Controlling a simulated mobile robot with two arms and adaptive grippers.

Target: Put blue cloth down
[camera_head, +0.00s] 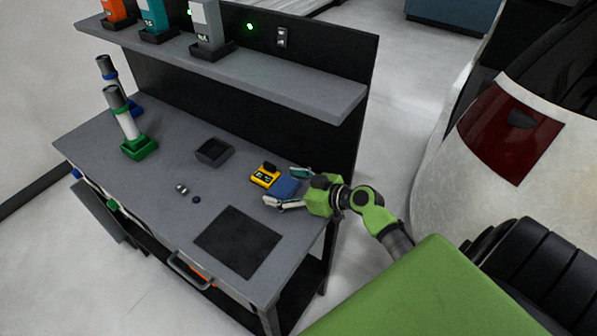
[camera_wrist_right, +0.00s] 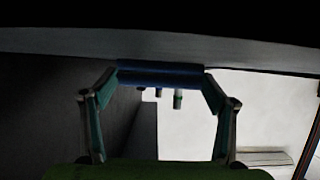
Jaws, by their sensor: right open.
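The blue cloth (camera_head: 286,187) lies on the grey workbench (camera_head: 165,180) near its right end, beside a yellow device. My right gripper (camera_head: 285,188) is at the cloth, its fingers spread on either side of it. In the right wrist view the blue cloth (camera_wrist_right: 160,76) shows as a dark blue strip between the tips of the open right gripper (camera_wrist_right: 158,82). I cannot tell whether the fingers touch it. My left gripper is in neither view.
A yellow device (camera_head: 265,176) sits just left of the cloth. A dark tray (camera_head: 214,152), a black mat (camera_head: 238,241) and a green-based bottle (camera_head: 130,125) are on the bench. A shelf (camera_head: 250,80) overhangs the back. A white car (camera_head: 520,140) stands at right.

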